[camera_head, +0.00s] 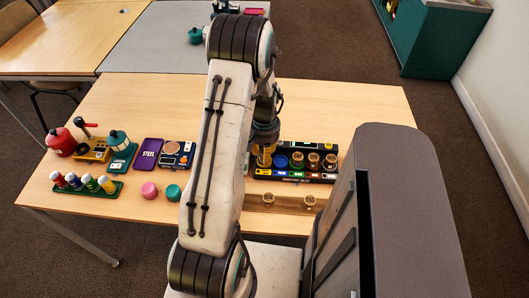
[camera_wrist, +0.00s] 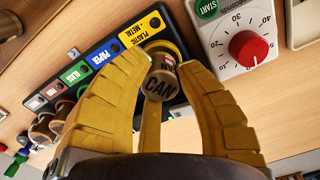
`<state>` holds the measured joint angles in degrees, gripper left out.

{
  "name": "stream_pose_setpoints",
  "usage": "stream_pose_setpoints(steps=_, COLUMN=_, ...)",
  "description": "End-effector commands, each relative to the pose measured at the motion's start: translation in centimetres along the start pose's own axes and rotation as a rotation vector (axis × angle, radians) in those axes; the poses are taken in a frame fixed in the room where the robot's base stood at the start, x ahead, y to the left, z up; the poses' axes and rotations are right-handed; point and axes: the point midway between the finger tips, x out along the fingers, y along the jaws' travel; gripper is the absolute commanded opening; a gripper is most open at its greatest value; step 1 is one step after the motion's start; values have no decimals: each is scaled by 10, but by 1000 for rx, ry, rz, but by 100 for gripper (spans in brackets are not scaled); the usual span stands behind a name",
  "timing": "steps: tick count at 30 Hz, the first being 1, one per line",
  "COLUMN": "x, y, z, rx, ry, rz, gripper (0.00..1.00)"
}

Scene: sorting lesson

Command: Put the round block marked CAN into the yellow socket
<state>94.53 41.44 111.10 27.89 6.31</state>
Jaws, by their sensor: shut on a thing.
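The round block marked CAN (camera_wrist: 160,86) is brown with a dark top and shows between my yellow fingers in the wrist view. My gripper (camera_wrist: 165,88) is shut on it. The yellow socket (camera_wrist: 178,46), by the "PLASTIC + METAL" label, shows as a yellow rim right behind the block. The block overlaps the socket in this view; I cannot tell how deep it sits. In the head view my gripper (camera_head: 264,158) is at the left end of the dark sorting rack (camera_head: 295,178), and the block is hard to make out there.
Other round blocks (camera_head: 313,160) stand in the rack's right part; the blue socket (camera_head: 281,161) looks empty. A wooden strip (camera_head: 288,204) with two round pieces lies in front. A white timer (camera_wrist: 238,30) is close beside the socket. Several colourful items, including a red kettle-like one (camera_head: 61,142), stand left.

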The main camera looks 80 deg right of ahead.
Motion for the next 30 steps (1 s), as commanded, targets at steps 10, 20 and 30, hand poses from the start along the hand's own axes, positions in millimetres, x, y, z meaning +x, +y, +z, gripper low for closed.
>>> stream_pose_setpoints(steps=10, x=7, y=0, z=0, rx=0, ry=0, rz=0, gripper=12)
stream_pose_setpoints(steps=20, x=10, y=0, z=0, rx=0, ry=0, rz=0, gripper=39)
stream_pose_setpoints(steps=30, x=6, y=0, z=0, rx=0, ry=0, rz=0, gripper=39)
